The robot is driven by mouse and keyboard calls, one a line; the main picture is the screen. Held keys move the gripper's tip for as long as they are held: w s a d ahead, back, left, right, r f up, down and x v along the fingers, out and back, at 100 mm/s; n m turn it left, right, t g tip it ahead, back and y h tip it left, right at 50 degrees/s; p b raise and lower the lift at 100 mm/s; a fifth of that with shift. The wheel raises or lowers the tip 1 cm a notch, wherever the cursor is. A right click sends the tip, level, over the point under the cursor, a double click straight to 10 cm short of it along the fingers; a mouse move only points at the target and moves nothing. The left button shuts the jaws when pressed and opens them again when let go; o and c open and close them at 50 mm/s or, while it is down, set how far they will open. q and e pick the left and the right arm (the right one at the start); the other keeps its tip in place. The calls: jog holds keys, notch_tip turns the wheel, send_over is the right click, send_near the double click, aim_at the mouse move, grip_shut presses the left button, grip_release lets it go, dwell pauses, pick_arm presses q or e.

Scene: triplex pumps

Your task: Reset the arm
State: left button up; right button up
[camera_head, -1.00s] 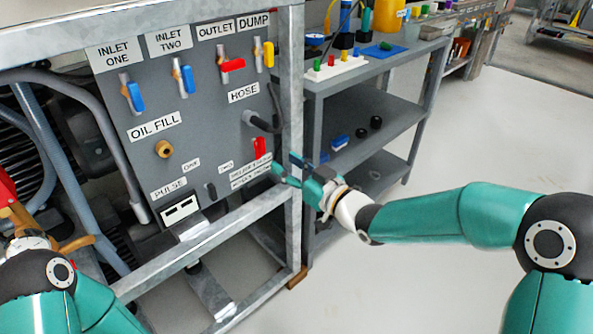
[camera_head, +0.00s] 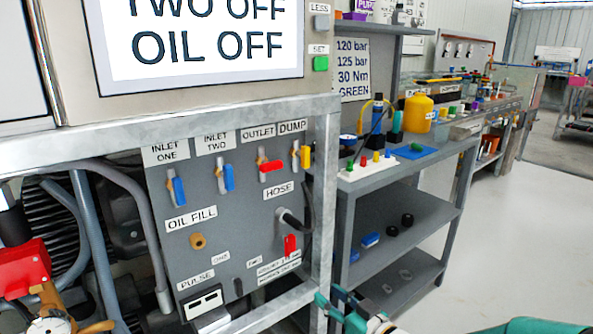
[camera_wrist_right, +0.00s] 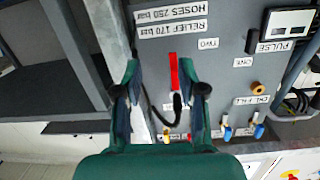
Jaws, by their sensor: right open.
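My right gripper (camera_head: 327,294) is at the bottom middle of the head view, below and to the right of the panel's red lever (camera_head: 290,245). Its two fingers are apart with nothing held between them. In the right wrist view the open fingers (camera_wrist_right: 161,68) point at the panel, which appears upside down. The red lever (camera_wrist_right: 174,72) shows between them there, behind the gap. My right forearm (camera_head: 535,325) just shows at the lower right. My left gripper is out of the frames.
The grey valve panel (camera_head: 240,225) stands inside a metal frame (camera_head: 322,180) beside the gripper. A grey shelf unit (camera_head: 405,215) stands to its right. A red part (camera_head: 25,268) is at the lower left. Open floor (camera_head: 520,240) lies at the right.

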jog(key=s+d+f+m+g+h, duration=0.1)
jog(key=s+f+m+g, duration=0.15)
jog(key=f, duration=0.55)
jog(key=s+d+f+m+g+h, duration=0.1)
jog(key=s+f, duration=0.3)
jog(key=f, duration=0.4)
jog(key=s+d+f+m+g+h, duration=0.15)
jog(key=s+f, duration=0.25)
jog(key=f, duration=0.4)
jog(key=s+f+m+g+h, duration=0.1)
jog(key=s+f+g, duration=0.35)
jog(key=s, duration=0.45)
jog(key=s+f+m+g+h, duration=0.1)
jog(key=s+f+m+g, duration=0.15)
jog(key=s+f, duration=0.45)
jog(key=s+r+p, duration=0.1)
jog(key=r+p, duration=1.6)
jog(key=r, duration=0.1)
jog(key=s+r+g+p, duration=0.1)
jog(key=s+r+p, duration=0.1)
jog(key=r+p, duration=1.5)
jog(key=shift+s+d+r+n, duration=0.15)
jog(key=shift+s+r+n, duration=0.15)
jog(key=shift+r, duration=0.3)
